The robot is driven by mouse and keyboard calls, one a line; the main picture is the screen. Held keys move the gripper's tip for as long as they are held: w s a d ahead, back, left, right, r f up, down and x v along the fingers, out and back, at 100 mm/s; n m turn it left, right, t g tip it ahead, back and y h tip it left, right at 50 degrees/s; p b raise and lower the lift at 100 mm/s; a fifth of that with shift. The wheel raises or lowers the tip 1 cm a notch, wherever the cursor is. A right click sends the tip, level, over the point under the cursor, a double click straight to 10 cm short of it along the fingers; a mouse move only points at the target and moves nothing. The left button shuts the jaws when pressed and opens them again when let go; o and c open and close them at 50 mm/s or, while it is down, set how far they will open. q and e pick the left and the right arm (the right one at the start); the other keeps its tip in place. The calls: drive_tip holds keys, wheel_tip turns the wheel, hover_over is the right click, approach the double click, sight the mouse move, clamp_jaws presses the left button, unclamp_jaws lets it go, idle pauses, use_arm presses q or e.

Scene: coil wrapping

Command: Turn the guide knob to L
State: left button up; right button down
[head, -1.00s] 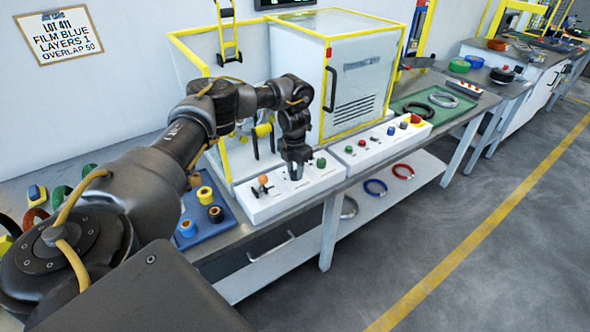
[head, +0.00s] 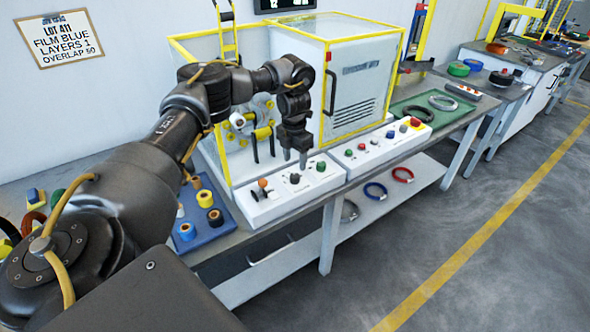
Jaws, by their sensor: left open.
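A white control box (head: 309,187) stands at the front of the bench. On its top are a dark knob (head: 294,178), an orange-topped control (head: 262,183) and a green button (head: 320,166). The box's lettering is too small to read, so I cannot tell which control is the guide knob or where it points. My left gripper (head: 295,160) points down with its fingers apart and empty, just above and behind the dark knob in the picture. It appears clear of the knob. My right gripper is not in view.
A yellow-framed clear enclosure (head: 215,150) and a white cabinet (head: 355,90) stand behind. A second control box (head: 380,145) with several buttons is to the right. A blue tray (head: 208,228) with tape rolls lies left. A wall card (head: 62,37) reads "FILM BLUE".

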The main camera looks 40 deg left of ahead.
sight(295, 175)
use_arm(q)
wheel_tip(295, 175, up, 5)
idle(0.7)
